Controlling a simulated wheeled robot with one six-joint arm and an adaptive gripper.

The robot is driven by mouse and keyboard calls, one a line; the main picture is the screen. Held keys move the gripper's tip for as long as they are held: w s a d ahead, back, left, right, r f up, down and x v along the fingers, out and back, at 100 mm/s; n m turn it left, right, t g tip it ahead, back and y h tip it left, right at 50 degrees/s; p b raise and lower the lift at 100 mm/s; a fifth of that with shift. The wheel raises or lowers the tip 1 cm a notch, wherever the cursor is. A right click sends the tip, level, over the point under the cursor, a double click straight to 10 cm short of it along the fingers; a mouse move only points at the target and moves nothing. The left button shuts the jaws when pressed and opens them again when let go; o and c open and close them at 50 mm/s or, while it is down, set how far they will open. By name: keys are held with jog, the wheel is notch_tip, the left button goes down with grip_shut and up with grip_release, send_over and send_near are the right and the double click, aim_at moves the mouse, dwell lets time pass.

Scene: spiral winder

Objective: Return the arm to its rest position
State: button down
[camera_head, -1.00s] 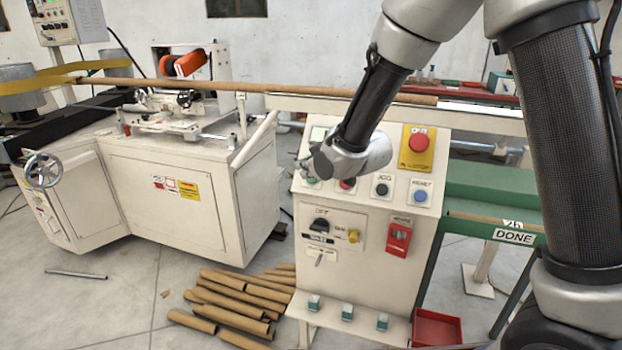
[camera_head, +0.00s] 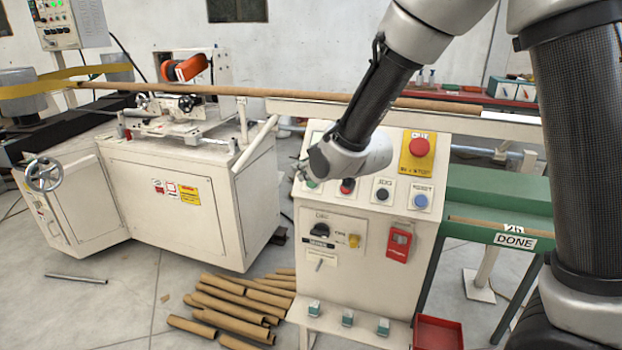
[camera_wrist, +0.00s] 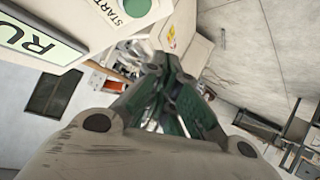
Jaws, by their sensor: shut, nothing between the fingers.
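My arm reaches down from the top right in the head view, and its wrist is in front of the upper left part of the white control console (camera_head: 345,270). My gripper (camera_head: 303,172) is small and partly hidden behind the wrist there, beside the console's buttons. In the wrist view my gripper (camera_wrist: 165,65) shows with its fingers closed together and nothing between them. A green START button (camera_wrist: 136,7) and a label reading RU show at the upper left of that view, apart from the fingers.
The red stop button (camera_head: 419,147) and blue reset button (camera_head: 420,201) are on the console. A long cardboard tube (camera_head: 290,93) runs behind it from the winder (camera_head: 185,190). Several cut tubes (camera_head: 232,305) lie on the floor. A green DONE table (camera_head: 495,190) stands right.

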jog(key=s+d+f+m+g+h, duration=0.2)
jog(key=s+d+f+g+h, duration=0.3)
jog(key=s+d, duration=0.55)
jog(key=s+d+r+m, duration=0.2)
jog(key=s+d+r, duration=0.3)
jog(key=d, duration=0.4)
jog(key=s+d+r+m+h, duration=0.1)
jog(key=s+d+r+m, duration=0.2)
jog(key=s+d+r, duration=0.2)
jog(key=s+d+r+m+h, duration=0.1)
jog(key=s+d+r+m, duration=0.2)
jog(key=s+d, duration=0.6)
jog(key=d+r, duration=0.2)
jog(key=d, duration=0.1)
jog(key=shift+s+d+r, duration=0.2)
jog(key=shift+s+d, duration=0.05)
jog(key=shift+d, duration=0.15)
